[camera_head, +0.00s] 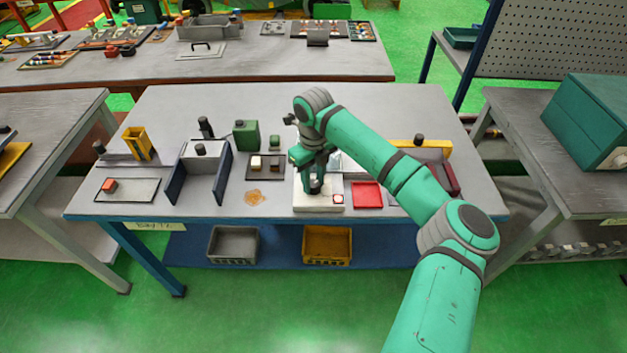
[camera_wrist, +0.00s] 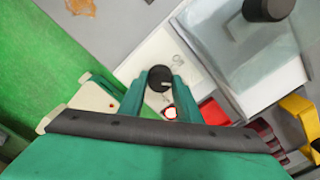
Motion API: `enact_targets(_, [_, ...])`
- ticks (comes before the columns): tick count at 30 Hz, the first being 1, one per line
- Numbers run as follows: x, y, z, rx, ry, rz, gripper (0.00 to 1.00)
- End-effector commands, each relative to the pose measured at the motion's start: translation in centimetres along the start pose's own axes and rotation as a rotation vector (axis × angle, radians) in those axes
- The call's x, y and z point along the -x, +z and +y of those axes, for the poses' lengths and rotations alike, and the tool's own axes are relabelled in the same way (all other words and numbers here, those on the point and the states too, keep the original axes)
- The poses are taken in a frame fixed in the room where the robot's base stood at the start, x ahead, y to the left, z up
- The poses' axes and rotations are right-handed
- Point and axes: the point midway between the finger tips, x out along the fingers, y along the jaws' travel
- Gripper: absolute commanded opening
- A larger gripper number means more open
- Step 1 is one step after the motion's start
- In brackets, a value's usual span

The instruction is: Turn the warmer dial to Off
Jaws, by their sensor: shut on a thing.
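The warmer is a white box (camera_head: 306,203) near the front edge of the table, with a red round spot (camera_head: 338,198) on its front right; the spot also shows in the wrist view (camera_wrist: 169,112). Its black dial (camera_wrist: 160,77) has a light pointer mark and sits between my fingertips in the wrist view. Small printed marks (camera_wrist: 186,50) lie on the white panel by the dial, too small to read. My gripper (camera_head: 315,183) points down over the warmer and is shut on the dial; its fingers (camera_wrist: 161,86) stand on both sides of it. The fingers hide parts of the dial's sides.
A red tray (camera_head: 367,195) lies right of the warmer. An orange spill (camera_head: 255,197) is to its left. A dark tray with small blocks (camera_head: 265,174), a green canister (camera_head: 246,135) and a holder with dark side walls (camera_head: 200,165) stand further left.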

Motion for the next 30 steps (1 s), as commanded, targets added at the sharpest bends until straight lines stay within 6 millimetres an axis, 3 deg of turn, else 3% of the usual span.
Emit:
enact_targets(18, [0.12, 0.02, -0.07, 0.577, -0.002, 0.0, 0.08])
enact_targets(30, [0.12, 0.03, -0.05, 0.832, -0.002, 0.0, 0.08])
